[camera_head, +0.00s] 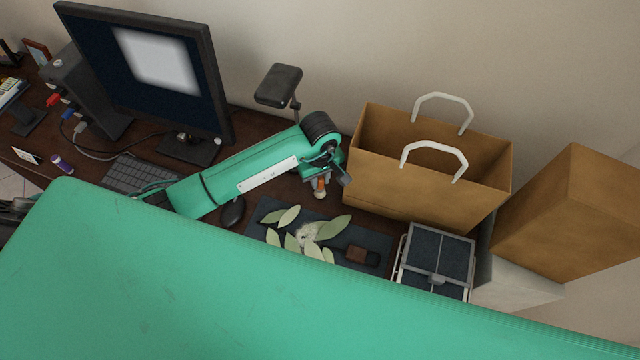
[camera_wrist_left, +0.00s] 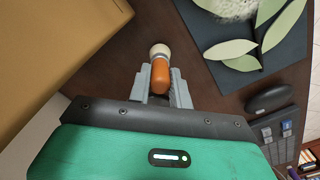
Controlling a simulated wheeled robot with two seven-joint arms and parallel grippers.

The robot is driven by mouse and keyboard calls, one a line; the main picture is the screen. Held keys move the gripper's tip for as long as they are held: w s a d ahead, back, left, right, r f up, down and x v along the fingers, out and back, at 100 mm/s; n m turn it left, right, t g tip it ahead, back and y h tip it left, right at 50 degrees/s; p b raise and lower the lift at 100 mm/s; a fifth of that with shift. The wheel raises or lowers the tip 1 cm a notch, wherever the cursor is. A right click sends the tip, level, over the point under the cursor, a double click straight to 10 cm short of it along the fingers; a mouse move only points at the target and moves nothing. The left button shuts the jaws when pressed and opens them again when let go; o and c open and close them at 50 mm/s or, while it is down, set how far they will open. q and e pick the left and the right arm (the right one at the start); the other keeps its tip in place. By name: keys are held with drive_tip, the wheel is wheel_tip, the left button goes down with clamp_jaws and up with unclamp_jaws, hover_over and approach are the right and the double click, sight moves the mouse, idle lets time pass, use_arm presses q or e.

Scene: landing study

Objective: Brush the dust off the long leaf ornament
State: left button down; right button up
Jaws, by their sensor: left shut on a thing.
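The leaf ornament (camera_head: 334,228), made of several pale green leaves, lies on a dark mat (camera_head: 270,214) on the desk. A whitish, fuzzy patch of dust (camera_head: 306,236) shows among the leaves. My left gripper (camera_head: 321,180) is shut on a small brush with an orange handle (camera_wrist_left: 160,76) and a cream, rounded tip (camera_wrist_left: 160,52). The brush (camera_head: 320,188) points down, just behind the leaves and apart from them. In the left wrist view, leaves (camera_wrist_left: 231,49) and part of the dust patch (camera_wrist_left: 228,8) show at the upper right. My right gripper is not in view.
A brown paper bag (camera_head: 420,196) stands right of my left gripper. A dark lidded case (camera_head: 436,258) sits right of the mat. A brown object (camera_head: 361,253) lies on the mat. A mouse (camera_head: 233,211), keyboard (camera_head: 140,174) and monitor (camera_head: 150,75) are at the left.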

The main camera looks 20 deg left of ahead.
use_arm(q)
drive_tip(key=shift+r+p, duration=1)
drive_tip(key=shift+r, duration=0.9)
drive_tip(key=shift+r+p, duration=0.4)
drive_tip(key=shift+r, duration=0.35)
